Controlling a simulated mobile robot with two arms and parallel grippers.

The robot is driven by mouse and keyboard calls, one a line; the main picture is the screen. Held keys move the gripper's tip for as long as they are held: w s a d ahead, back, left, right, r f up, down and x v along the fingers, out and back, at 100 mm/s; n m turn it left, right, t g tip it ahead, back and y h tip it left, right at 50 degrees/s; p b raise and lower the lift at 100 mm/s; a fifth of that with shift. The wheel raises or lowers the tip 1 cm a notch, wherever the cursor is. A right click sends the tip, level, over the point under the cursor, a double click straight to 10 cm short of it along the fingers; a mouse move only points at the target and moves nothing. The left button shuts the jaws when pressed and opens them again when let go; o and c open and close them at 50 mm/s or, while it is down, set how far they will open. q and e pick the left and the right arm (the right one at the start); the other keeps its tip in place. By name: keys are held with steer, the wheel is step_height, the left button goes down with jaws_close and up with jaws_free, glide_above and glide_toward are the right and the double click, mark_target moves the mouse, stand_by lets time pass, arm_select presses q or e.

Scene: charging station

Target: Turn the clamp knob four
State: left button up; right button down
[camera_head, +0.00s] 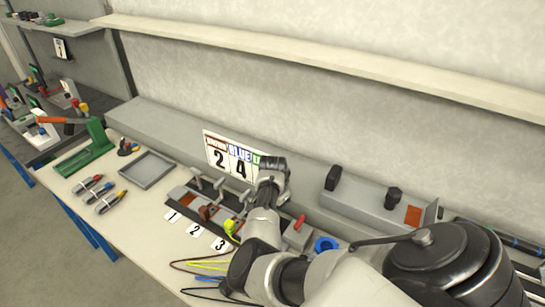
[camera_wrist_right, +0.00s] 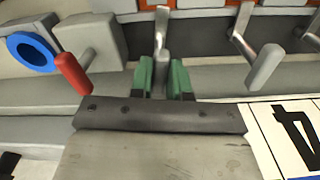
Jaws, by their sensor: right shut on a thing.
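A row of clamps with grey levers stands on the bench behind number plates 1, 2 and 3 in the head view. My right gripper (camera_head: 266,200) is over the right end of this row and hides part of it. In the right wrist view my right gripper (camera_wrist_right: 162,80) has its green finger pads closed on the grey clamp knob (camera_wrist_right: 161,58), beside the red-handled lever (camera_wrist_right: 72,73). Another grey lever knob (camera_wrist_right: 263,66) is free to its right. A fourth number plate is not visible past my arm. My left gripper is not in view.
A number card (camera_head: 228,157) stands behind the clamps. A blue ring (camera_head: 325,244) is to the right and cables (camera_head: 205,265) lie in front. A grey tray (camera_head: 147,169), pen-like tools (camera_head: 97,190) and a green stand (camera_head: 87,150) are at the left.

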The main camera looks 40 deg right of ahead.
steer(key=shift+n+p, duration=0.8)
steer(key=shift+n, duration=0.2)
steer(key=c, duration=1.1)
jaws_free()
steer(key=shift+r, duration=0.1)
step_height(320, 180, up, 11)
steer(key=shift+f+b, duration=0.15)
steer(key=shift+b, duration=0.6)
steer(key=shift+s+f, duration=0.1)
steer(key=shift+f, duration=0.05)
